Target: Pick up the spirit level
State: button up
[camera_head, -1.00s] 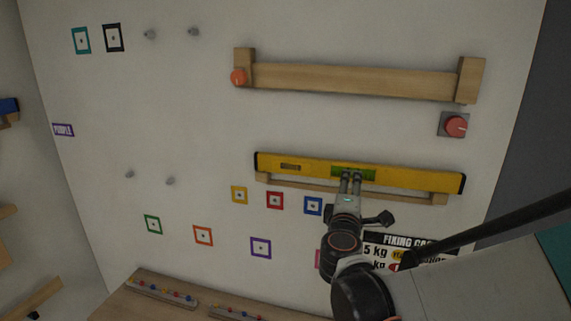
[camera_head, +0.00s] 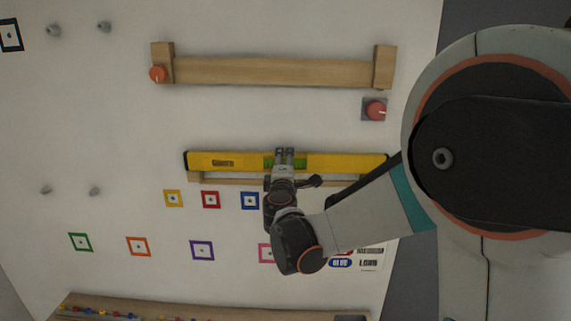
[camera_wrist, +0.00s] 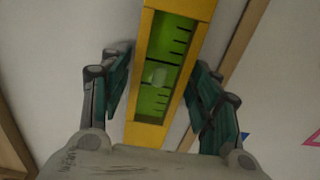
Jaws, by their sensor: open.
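The yellow spirit level (camera_head: 335,162) with black end caps rests lengthwise on a narrow wooden ledge (camera_head: 225,181) on the white wall. Its green vial is near its middle. My gripper (camera_head: 284,152) is at that middle, partly covering the vial. In the wrist view, the level's yellow body and green vial (camera_wrist: 163,75) run between the two spread fingers of my gripper (camera_wrist: 160,95). A gap shows on each side, so the fingers appear apart from the level.
A wooden rail (camera_head: 275,71) with end blocks is above, with an orange knob (camera_head: 158,73) at its left. A red knob (camera_head: 375,110) sits on a grey plate at right. Coloured square markers (camera_head: 211,199) are below the level. A wooden shelf (camera_head: 210,312) is at the bottom.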

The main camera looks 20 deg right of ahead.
jog(key=c, duration=0.8)
jog(key=shift+r, duration=0.6)
jog(key=v, duration=1.5)
jog(key=shift+p, duration=0.3)
dwell(0.6)
